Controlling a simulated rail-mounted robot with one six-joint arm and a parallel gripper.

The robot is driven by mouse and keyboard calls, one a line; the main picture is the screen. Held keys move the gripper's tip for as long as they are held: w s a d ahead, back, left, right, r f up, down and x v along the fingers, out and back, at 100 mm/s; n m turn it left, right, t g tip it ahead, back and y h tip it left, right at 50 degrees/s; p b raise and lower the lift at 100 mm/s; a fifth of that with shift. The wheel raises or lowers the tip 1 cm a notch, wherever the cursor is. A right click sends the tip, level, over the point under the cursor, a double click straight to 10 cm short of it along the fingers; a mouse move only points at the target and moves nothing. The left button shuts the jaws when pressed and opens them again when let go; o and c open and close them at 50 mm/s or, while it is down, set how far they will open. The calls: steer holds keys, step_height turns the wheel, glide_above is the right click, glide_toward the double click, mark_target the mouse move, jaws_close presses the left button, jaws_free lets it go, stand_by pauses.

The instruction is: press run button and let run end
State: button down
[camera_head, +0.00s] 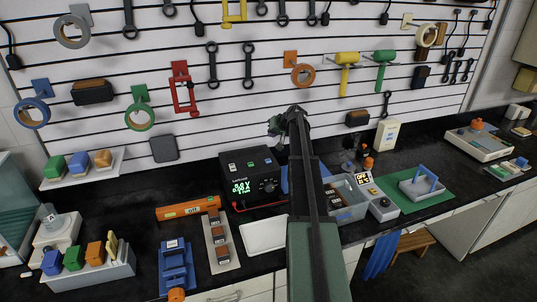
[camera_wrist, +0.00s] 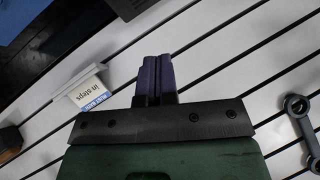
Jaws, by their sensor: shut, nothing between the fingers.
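My gripper (camera_wrist: 155,72) shows in the wrist view with its two purple fingers together and nothing between them. In the head view its end (camera_head: 274,127) is raised at the far end of my arm, in front of the slatted wall and above the bench. A black instrument box (camera_head: 263,165) with a lit green display and a knob stands on the bench below it, partly hidden by my arm. I cannot tell which control is the run button. The fingers appear to touch nothing.
Wrenches, tape rolls and clamps hang on the slatted wall (camera_head: 215,20). A grey bin (camera_head: 347,200), a green mat (camera_head: 415,193) and a white tray (camera_head: 264,236) lie on the bench.

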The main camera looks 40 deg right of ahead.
mark_target(269, 160)
steer(key=shift+s+a+y, duration=0.25)
steer(key=shift+a+y, duration=0.55)
steer(key=shift+a, duration=0.25)
step_height(269, 160, down, 9)
steer(key=b, duration=0.8)
steer(key=shift+r+b, duration=0.1)
steer(key=shift+b, duration=0.3)
stand_by(0.6)
steer(key=shift+f+b, duration=0.45)
